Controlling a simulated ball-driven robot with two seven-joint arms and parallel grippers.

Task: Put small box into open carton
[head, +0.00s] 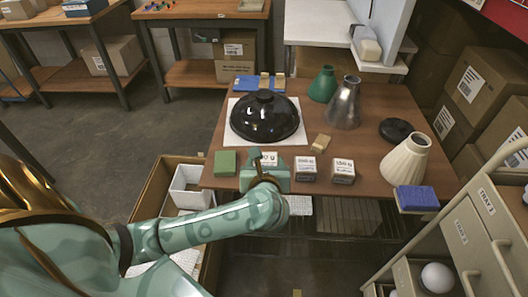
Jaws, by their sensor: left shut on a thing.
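My left gripper (264,166) is at the front edge of the wooden table and is shut on a small box (269,158). The gripper hides most of this box, and only a pale upper part shows. Two similar white and grey small boxes, one (306,168) nearer and one (343,171) further right, stand to the right of the gripper. The open carton (150,190) is on the floor left of the table, its top open, with white items inside. My arm covers part of it. My right gripper is not in view.
The table (375,110) holds a black glossy dome (265,117), a green block (225,162), a tan block (320,143), lampshades in green (323,85), silver (345,103) and cream (405,160), and a blue block (417,198). A drawer cabinet (470,235) stands at right.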

